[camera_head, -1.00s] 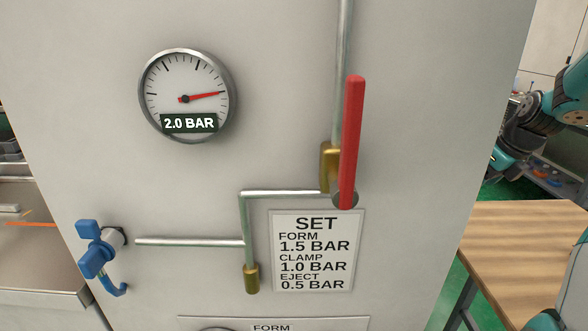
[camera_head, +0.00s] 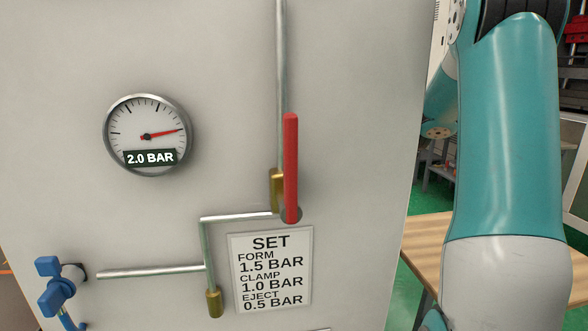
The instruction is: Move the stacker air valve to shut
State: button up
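The air valve has a long red lever (camera_head: 291,165) that stands upright, in line with the vertical pipe (camera_head: 281,85). Its brass body (camera_head: 276,190) sits partly behind the lever, and the lever's pivot is at its lower end. A second, blue-handled valve (camera_head: 54,285) is at the lower left, on the end of a horizontal pipe. No label on either valve shows. My gripper is not in view; only my teal and white arm links show at the right, apart from the lever.
A gauge (camera_head: 147,134) marked 2.0 BAR and a SET card (camera_head: 270,270) listing FORM, CLAMP and EJECT pressures are on the grey panel (camera_head: 370,140). A brass fitting (camera_head: 214,303) ends the lower pipe. A wooden table (camera_head: 421,250) stands right of the panel.

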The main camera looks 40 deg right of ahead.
aim_at(290, 212)
jog(key=z, duration=0.05)
jog(key=k, duration=1)
jog(key=u, duration=0.05)
